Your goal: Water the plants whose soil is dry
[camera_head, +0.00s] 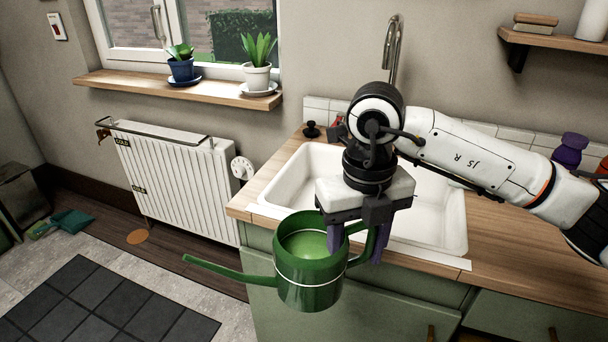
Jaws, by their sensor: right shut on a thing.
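My right gripper (358,240) is shut on the handle side of a green watering can (311,281), in front of the white sink. The can is upright, with its long spout pointing left and its top open. A plant in a blue pot (181,69) and a plant in a white pot (257,78) stand on saucers on the wooden windowsill (130,84). Their soil is too small to judge. My left gripper is not in view.
The white sink (300,175) is set in a wooden counter (520,245), with a tap (392,45) behind it. A white radiator (175,180) stands below the sill. A dark mat (85,305) and a teal dustpan (70,221) lie on the floor. A shelf (560,40) hangs at upper right.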

